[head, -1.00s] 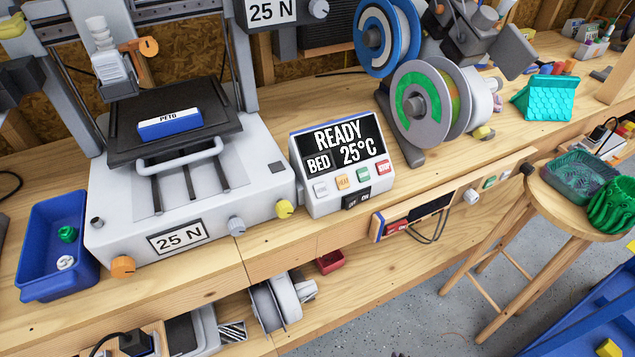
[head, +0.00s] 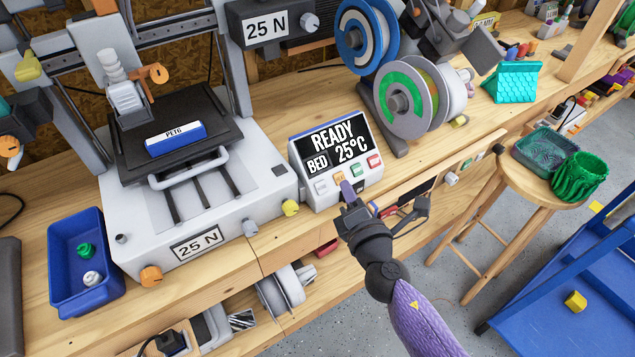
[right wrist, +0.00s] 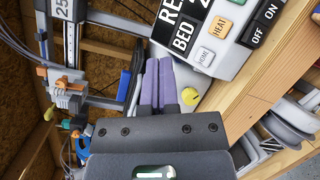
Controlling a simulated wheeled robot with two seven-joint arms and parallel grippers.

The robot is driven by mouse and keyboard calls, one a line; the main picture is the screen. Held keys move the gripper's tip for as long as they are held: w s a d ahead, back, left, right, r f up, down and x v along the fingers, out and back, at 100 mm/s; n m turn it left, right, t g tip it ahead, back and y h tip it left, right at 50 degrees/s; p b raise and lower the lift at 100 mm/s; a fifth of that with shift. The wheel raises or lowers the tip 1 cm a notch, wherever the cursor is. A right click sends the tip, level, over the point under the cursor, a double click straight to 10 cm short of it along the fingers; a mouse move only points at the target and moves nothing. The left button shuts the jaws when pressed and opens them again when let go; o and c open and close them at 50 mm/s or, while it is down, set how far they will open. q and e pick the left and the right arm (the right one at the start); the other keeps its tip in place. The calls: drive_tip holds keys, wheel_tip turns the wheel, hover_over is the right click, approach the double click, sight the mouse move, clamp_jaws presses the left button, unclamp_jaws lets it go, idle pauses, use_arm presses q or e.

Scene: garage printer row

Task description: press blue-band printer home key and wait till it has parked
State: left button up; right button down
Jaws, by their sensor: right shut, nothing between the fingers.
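The printer (head: 200,220) stands on the bench with a dark bed (head: 215,130) and a white print head (head: 128,100) above it. Contact cannot be told. My left gripper is out of view.
A blue box marked PETG (head: 176,138) lies on the bed. A blue tray (head: 82,265) is at the left, filament spools (head: 405,100) are right of the control box. A stool (head: 530,190) and a blue cart (head: 560,270) stand at the right.

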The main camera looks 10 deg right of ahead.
drive_tip(key=shift+f, duration=0.1)
drive_tip(key=b, duration=0.6)
approach(320, 174)
drive_tip(key=w, duration=0.3)
drive_tip(key=shift+w+r, duration=0.2)
drive_tip(key=shift+r, duration=0.2)
drive_tip(key=shift+w+f, duration=0.2)
drive_tip(key=shift+w, duration=0.15)
drive_tip(key=shift+w+a, duration=0.1)
drive_tip(key=shift+f+b, duration=0.1)
drive_tip(key=shift+b, duration=0.3)
idle(0.6)
drive_tip(key=shift+w+a+f, duration=0.1)
drive_tip(key=shift+w+f, duration=0.05)
drive_tip(key=shift+w, duration=0.1)
